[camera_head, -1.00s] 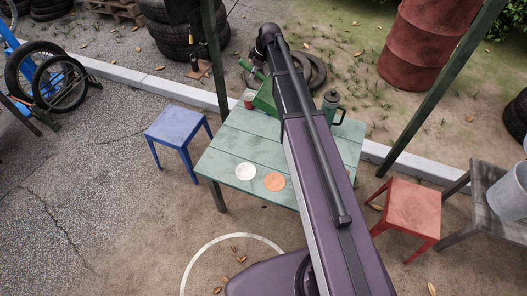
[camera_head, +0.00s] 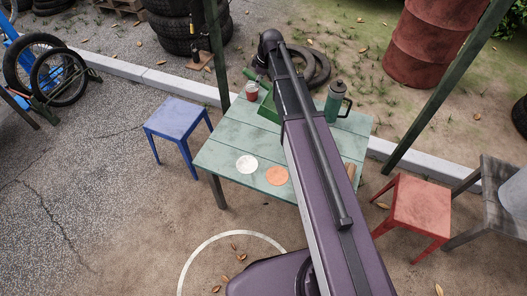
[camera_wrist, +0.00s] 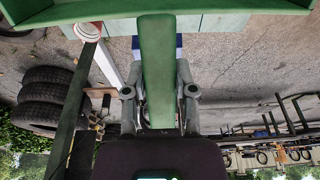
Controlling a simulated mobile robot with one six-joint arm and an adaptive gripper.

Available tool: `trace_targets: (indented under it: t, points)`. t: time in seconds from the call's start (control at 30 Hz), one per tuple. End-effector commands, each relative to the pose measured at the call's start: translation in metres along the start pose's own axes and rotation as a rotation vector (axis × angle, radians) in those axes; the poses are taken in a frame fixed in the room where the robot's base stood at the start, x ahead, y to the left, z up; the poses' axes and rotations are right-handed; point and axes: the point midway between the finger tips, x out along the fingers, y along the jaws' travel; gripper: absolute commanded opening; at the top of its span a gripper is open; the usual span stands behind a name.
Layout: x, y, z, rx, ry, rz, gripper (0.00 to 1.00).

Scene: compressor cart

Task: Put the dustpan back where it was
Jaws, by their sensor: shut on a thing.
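The green dustpan (camera_head: 269,109) shows partly beside my arm, over the back of the pale green table (camera_head: 222,150); my arm covers the rest. In the wrist view its green handle (camera_wrist: 158,60) runs between the two fingers of my gripper (camera_wrist: 160,93), which is shut on it. The wide pan part (camera_wrist: 230,5) crosses the top of that view. I cannot tell whether the pan touches the table. My gripper's fingers are hidden in the head view.
Dark posts stand close by.

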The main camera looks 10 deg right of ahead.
Motion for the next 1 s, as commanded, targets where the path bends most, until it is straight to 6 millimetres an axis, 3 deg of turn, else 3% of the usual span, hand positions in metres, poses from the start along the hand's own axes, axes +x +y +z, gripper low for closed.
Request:
trace_targets:
  t: [0.03, 0.1, 1.0]
  points:
    - [0.017, -0.007, 0.008, -0.001, -0.01, -0.001, 0.0]
    - [0.028, -0.014, 0.014, -0.001, -0.027, -0.001, 0.0]
    - [0.161, -0.092, 0.1, 0.006, -0.226, 0.004, 0.0]
